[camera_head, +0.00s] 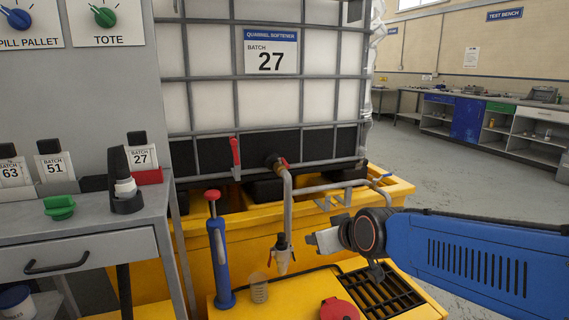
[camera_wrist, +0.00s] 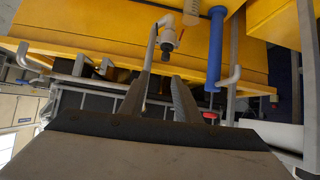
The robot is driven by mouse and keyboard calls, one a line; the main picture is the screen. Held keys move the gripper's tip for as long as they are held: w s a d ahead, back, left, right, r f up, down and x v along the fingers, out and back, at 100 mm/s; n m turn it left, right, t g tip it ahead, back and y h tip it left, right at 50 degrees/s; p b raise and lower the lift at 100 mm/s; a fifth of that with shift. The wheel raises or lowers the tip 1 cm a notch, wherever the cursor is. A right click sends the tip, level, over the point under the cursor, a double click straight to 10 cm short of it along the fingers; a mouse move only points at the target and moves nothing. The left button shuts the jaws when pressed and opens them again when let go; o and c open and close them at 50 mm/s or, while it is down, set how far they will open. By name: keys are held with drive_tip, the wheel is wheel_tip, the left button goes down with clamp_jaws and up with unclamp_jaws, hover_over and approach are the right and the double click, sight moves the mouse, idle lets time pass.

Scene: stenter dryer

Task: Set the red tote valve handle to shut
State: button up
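A red lever handle (camera_head: 235,153) stands upright in front of the cage of the white tote (camera_head: 205,100), which is labelled Quadriel Softener, batch 27. To its right, a dark outlet with a red part (camera_head: 282,163) joins a grey pipe (camera_head: 288,195) that bends down. I cannot tell from here how the lever connects to the outlet. My gripper (camera_head: 318,241) is to the right of the pipe's lower end and lower than the lever, touching neither. In the wrist view its two fingers (camera_wrist: 163,82) are apart with nothing clearly between them.
A blue pump (camera_head: 220,255) with a red knob stands on the yellow spill pallet (camera_head: 395,190). A grey desk (camera_head: 90,230) is at left. Floor (camera_head: 430,165) is free at right.

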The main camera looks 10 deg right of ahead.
sight(285, 162)
drive_tip(key=w+a+r+t+h, duration=0.1)
drive_tip(key=w+r+t, duration=0.35)
drive_tip(key=w, duration=0.35)
drive_tip(key=w+a+r+t+h, duration=0.1)
drive_tip(key=w+r+t, duration=0.2)
drive_tip(key=w+r, duration=0.3)
drive_tip(key=w, duration=0.6)
drive_tip(key=w+f, duration=0.1)
drive_tip(key=w, duration=1.1)
drive_tip(key=shift+w+d+f, duration=0.15)
drive_tip(key=shift+f, duration=0.1)
clamp_jaws()
